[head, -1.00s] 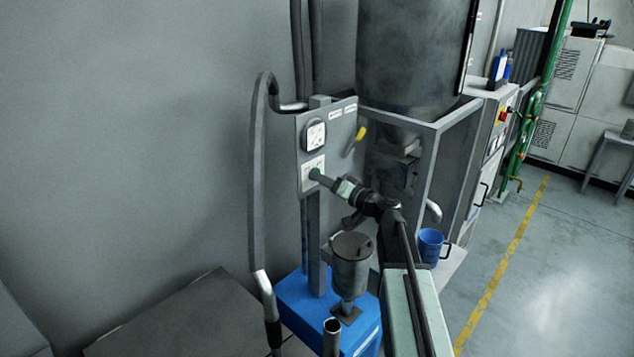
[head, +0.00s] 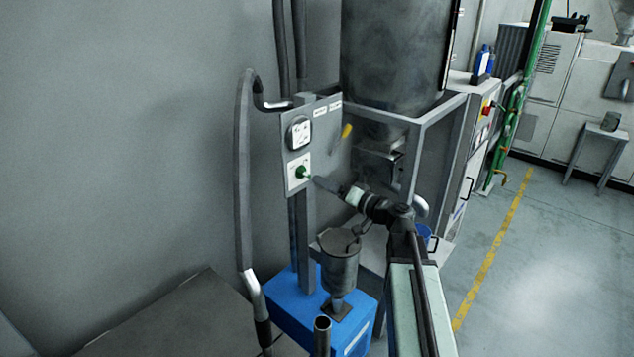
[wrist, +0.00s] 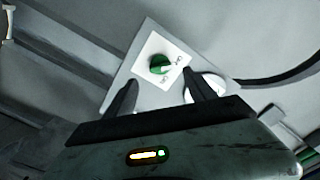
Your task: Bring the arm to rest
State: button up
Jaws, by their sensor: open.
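My gripper (head: 318,182) is at the end of my arm, raised in front of the grey control panel. In the wrist view my gripper (wrist: 158,92) shows two dark fingers spread apart with nothing between them. A green rotary knob (head: 303,172) on a white plate sits on the panel, just left of the fingertips in the head view. The knob (wrist: 159,64) also shows in the wrist view, beyond the fingertips. A small gap shows between the fingers and the knob in the head view.
Below stand a blue base unit (head: 287,304) and a grey canister (head: 340,266). A grey frame (head: 432,118) stands behind my arm. Open floor (head: 540,270) lies to the right.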

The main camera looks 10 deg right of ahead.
jog(key=shift+s, duration=0.15)
jog(key=s+a+f+n+g+y, duration=0.1)
jog(key=a+f+n+g, duration=0.1)
jog(key=a, duration=0.5)
jog(key=s+a+f+n+g, duration=0.1)
jog(key=a+f+g, duration=0.1)
jog(key=a, duration=0.5)
jog(key=s+a+f+n+g+h, duration=0.25)
jog(key=s+a+f+g, duration=0.3)
jog(key=f, duration=0.35)
jog(key=s+d+f+g+h, duration=0.3)
jog(key=s+d+f+h, duration=0.15)
jog(key=s+f, duration=0.35)
jog(key=s+d+f+m+g+h, duration=0.1)
jog(key=s+d+m+h, duration=0.1)
jog(key=s+d, duration=0.1)
jog(key=s+d+f+m+g+h, duration=0.1)
jog(key=s+d+m+h, duration=0.1)
jog(key=d, duration=0.4)
jog(key=shift+s+f+h, duration=0.3)
jog(key=shift+s+f, duration=0.1)
jog(key=shift+s, duration=0.1)
